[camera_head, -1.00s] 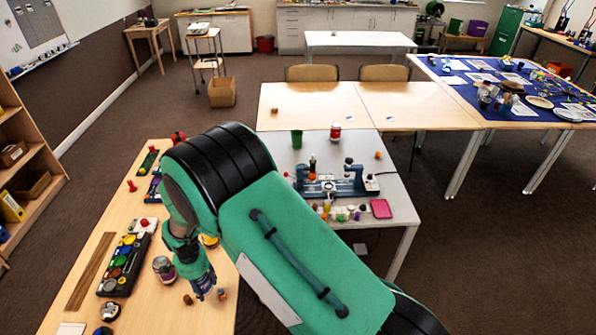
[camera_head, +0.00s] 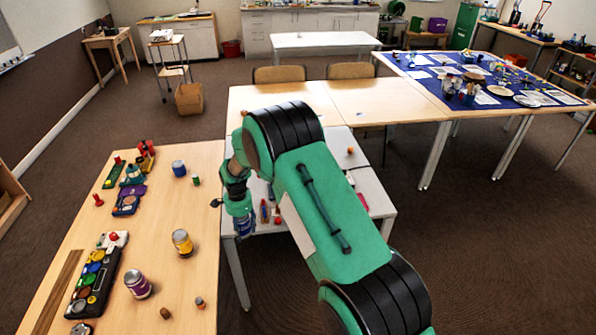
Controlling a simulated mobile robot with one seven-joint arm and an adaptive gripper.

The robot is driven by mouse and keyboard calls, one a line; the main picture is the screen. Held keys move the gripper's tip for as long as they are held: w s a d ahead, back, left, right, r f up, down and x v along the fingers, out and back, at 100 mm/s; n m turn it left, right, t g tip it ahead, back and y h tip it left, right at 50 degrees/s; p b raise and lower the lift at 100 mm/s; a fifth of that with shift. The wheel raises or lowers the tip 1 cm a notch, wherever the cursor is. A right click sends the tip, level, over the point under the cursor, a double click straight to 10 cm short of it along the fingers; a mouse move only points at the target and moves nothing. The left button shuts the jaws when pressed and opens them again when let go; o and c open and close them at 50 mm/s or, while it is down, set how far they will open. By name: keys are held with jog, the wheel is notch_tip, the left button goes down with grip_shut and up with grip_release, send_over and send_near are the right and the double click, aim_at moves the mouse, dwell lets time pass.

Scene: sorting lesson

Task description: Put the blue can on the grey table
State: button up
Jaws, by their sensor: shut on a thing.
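My gripper (camera_head: 240,212) is shut on a blue can (camera_head: 244,228), seen below the green wrist. The fingers and wrist hide the can's upper part. The can is held upright or nearly so, and in the picture it overlaps the near left corner of the grey table (camera_head: 376,196). I cannot tell how high above the surface it is. My arm covers much of the grey table's middle.
The wooden table (camera_head: 190,225) at left bears another blue can (camera_head: 179,168), a yellow can (camera_head: 182,243), a purple-labelled can (camera_head: 138,284) and a tray of coloured discs (camera_head: 93,284). Small coloured items (camera_head: 268,212) stand on the grey table beside my gripper.

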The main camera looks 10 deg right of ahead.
aim_at(249, 225)
jog(key=shift+w+d, duration=0.45)
jog(key=shift+d, duration=0.2)
jog(key=shift+w+d, duration=0.4)
jog(key=shift+d, duration=0.2)
jog(key=w+a+b, duration=0.1)
jog(key=w, duration=0.4)
jog(key=w+a+f+b, duration=0.1)
jog(key=w+a, duration=0.1)
jog(key=w, duration=0.2)
jog(key=w+a+b, duration=0.1)
jog(key=w+a, duration=0.1)
jog(key=w, duration=0.3)
jog(key=shift+w+f, duration=0.3)
jog(key=shift+w, duration=0.05)
jog(key=shift+w+r, duration=0.1)
jog(key=shift+w, duration=0.1)
jog(key=shift+f+b, duration=0.65)
jog(key=shift+f, duration=1.1)
jog(key=shift+f, duration=0.15)
